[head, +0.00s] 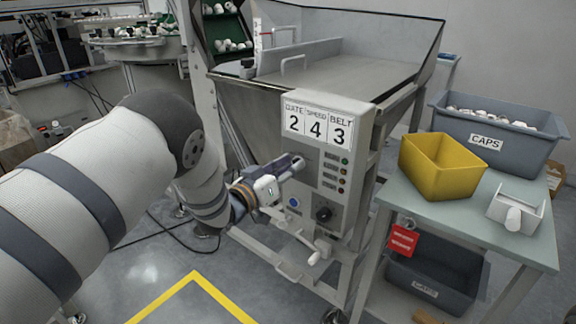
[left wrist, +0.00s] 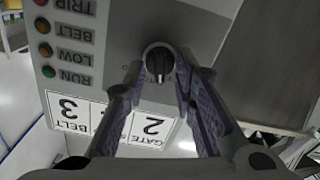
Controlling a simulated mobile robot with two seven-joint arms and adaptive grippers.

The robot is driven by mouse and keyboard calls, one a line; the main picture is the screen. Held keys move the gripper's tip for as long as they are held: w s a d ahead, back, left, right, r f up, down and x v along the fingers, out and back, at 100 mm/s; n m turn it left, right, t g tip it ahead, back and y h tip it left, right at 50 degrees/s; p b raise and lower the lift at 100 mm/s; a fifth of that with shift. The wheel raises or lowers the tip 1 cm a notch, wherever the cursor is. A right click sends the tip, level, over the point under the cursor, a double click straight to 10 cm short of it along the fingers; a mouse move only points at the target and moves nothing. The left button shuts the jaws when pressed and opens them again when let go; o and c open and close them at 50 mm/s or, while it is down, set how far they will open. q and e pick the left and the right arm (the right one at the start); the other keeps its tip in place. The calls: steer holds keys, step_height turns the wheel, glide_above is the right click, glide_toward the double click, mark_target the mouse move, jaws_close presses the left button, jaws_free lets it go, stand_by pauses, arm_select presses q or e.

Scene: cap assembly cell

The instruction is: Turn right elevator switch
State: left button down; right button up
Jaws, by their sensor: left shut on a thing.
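My left gripper (head: 297,163) reaches the front of the grey control panel (head: 332,178), just below the number card. In the left wrist view its two fingers (left wrist: 160,75) are closed on a round black switch knob (left wrist: 158,60), one on each side. The knob's raised grip lies about upright in that view. In the head view the gripper hides this knob. A second black knob (head: 323,214) sits lower on the panel, apart from the gripper. No readable label marks either as the elevator switch. My right gripper is not in view.
The card (head: 316,128) reads gate 2, speed 4, belt 3. A metal hopper (head: 330,70) stands above. At right, a table (head: 465,217) bears a yellow bin (head: 440,168).

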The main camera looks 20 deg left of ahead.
arm_select(q)
steer(key=m, duration=0.4)
steer(key=m+p, duration=0.1)
steer(key=m, duration=0.7)
steer(key=shift+s+d, duration=0.1)
steer(key=shift+d, duration=0.15)
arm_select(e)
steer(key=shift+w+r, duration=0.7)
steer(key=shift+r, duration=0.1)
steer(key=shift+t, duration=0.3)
arm_select(q)
steer(key=c, duration=1.4)
jaws_free()
steer(key=shift+o, duration=0.2)
steer(key=v, duration=1.2)
